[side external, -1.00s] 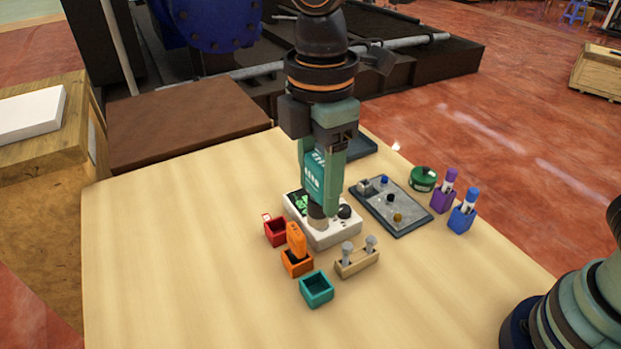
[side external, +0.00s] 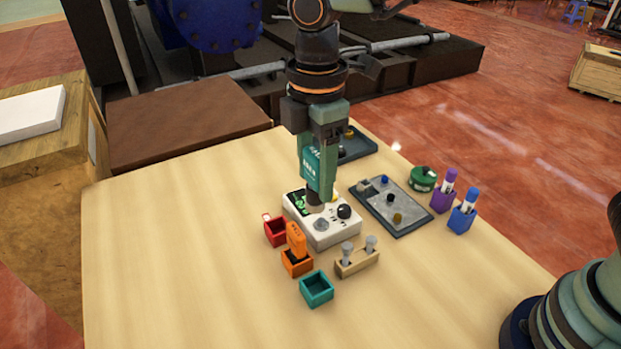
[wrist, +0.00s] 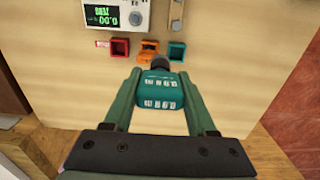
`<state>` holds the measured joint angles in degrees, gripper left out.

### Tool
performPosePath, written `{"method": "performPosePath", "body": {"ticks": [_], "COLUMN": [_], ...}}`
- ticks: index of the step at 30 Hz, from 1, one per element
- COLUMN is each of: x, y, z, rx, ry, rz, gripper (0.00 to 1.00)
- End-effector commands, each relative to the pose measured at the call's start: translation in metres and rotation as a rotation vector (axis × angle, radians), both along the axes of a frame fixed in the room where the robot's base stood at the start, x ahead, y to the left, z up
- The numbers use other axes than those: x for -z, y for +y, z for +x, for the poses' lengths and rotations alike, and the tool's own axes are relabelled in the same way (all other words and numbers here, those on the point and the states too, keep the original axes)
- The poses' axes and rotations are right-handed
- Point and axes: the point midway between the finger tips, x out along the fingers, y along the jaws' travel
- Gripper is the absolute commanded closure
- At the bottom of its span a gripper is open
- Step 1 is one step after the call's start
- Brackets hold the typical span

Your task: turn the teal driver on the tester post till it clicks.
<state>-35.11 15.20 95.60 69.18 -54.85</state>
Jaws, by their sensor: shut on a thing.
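My gripper (side external: 318,158) is shut on the teal driver (side external: 312,172). The driver hangs nose down, its dark nose overlapping the display side of the white tester (side external: 322,238) in the side view. The grey round post (side external: 321,224) on the tester is uncovered, and the nose looks apart from it. In the wrist view the teal driver (wrist: 160,92) sits between both fingers of my gripper (wrist: 158,85), its dark nose pointing away. The tester (wrist: 155,14) is at the top there, with a lit green display (wrist: 114,15).
Red (side external: 275,231), orange (side external: 297,262) and empty teal (side external: 317,289) holders stand before the tester; an orange driver (side external: 296,238) sits in the orange one. A tan rack (side external: 357,263), a grey plate (side external: 404,214) and purple (side external: 442,201) and blue (side external: 462,221) holders lie rightward. The left table is clear.

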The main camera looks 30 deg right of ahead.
Motion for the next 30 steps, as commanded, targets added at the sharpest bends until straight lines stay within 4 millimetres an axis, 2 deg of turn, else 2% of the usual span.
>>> {"method": "performPosePath", "body": {"ticks": [3,9,14,30], "x": [0.025,0.051,0.059,0.093], "y": [-0.021,-0.046,-0.051,-0.051], "z": [0.028,0.055,0.061,0.060], "rx": [0.007,0.003,0.000,0.000], "ry": [0.004,0.001,0.000,0.001], "rz": [-0.003,-0.001,0.000,-0.001], "gripper": [1.00,1.00,1.00,1.00]}}
